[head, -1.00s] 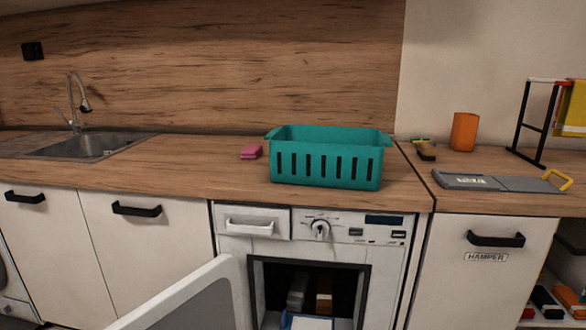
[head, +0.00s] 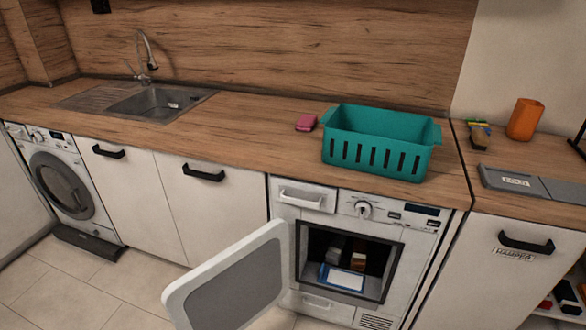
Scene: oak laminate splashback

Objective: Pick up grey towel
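A front-loading machine (head: 364,222) stands under the counter with its door (head: 232,285) swung open to the left. In its dark opening I see a grey item (head: 335,245), possibly the grey towel, beside a brown one (head: 359,253). A blue and white item (head: 342,278) lies in front of them. The grey item is small and shaded, so I cannot tell for certain that it is a towel. Neither of my grippers is in view.
A teal slotted basket (head: 375,160) stands on the counter above the machine, with a pink item (head: 306,123) beside it. A sink (head: 160,102) is at left. An orange cup (head: 524,119) and a flat grey object (head: 515,181) are at right. Tiled floor (head: 85,279) is clear at left.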

